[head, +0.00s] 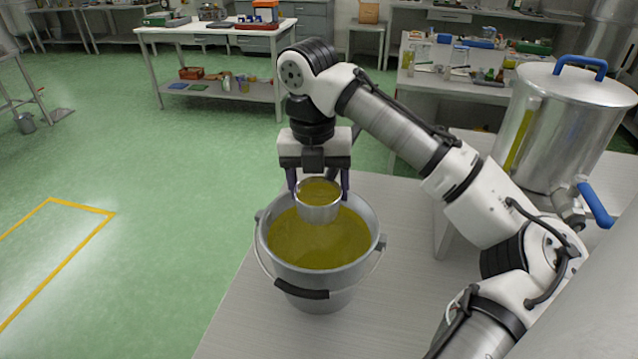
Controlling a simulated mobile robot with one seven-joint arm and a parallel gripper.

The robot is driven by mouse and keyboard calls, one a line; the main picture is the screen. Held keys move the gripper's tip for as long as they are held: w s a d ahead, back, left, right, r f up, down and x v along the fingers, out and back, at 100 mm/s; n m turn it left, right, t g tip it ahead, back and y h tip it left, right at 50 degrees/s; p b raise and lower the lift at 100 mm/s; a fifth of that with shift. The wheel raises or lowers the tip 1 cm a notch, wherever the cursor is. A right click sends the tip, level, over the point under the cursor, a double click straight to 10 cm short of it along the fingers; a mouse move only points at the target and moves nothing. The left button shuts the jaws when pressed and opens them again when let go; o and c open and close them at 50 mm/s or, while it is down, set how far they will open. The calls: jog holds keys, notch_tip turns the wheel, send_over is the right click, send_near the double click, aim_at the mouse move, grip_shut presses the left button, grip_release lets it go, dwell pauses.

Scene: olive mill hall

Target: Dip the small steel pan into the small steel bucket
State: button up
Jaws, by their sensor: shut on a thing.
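The small steel bucket (319,284) stands on the grey table and holds yellow-green oil. Its wire handle with a black grip (302,289) hangs down at the front. The small steel pan (318,213) is over the bucket's mouth, roughly upright, with yellow-green oil inside it. My gripper (318,186) points down and is shut on the pan, with one finger at each side of it. I cannot tell from this view whether the pan's bottom touches the oil in the bucket.
A large steel tank (560,125) with a blue lid handle and a blue tap lever stands on the right. The table (240,325) is bare around the bucket, and its left edge is close. Workbenches (215,35) stand farther back across a green floor.

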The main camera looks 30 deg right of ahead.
jog(key=shift+r+p, duration=0.65)
jog(key=shift+r, duration=0.45)
dwell(0.7)
